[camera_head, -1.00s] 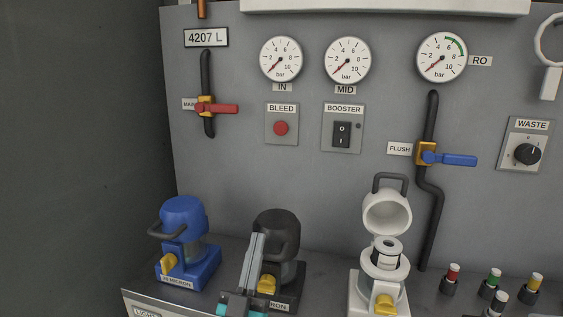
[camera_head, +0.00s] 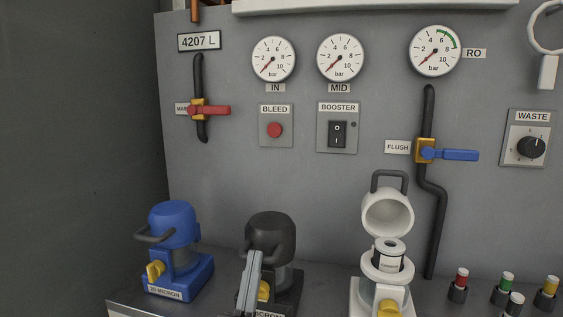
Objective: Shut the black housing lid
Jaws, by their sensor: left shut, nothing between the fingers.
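The black housing stands in the middle at the lower edge of the view, between a blue and a white one. Its black lid (camera_head: 271,232) sits on top and appears down over the body, with a loop handle on its left front side. Whether it is fully seated I cannot tell. My left gripper (camera_head: 255,254) points up in front of the housing's left side, its fingers shut and empty. It hides part of the lid handle, body and yellow latch (camera_head: 264,291). Whether the fingers touch the lid is unclear. My right gripper is not in view.
The blue housing (camera_head: 172,225) stands left with its lid down. The white housing (camera_head: 387,215) stands right with its lid raised and a cartridge inside. Small coloured-top bottles (camera_head: 458,285) stand at the right. The grey panel behind carries gauges, switches and valves.

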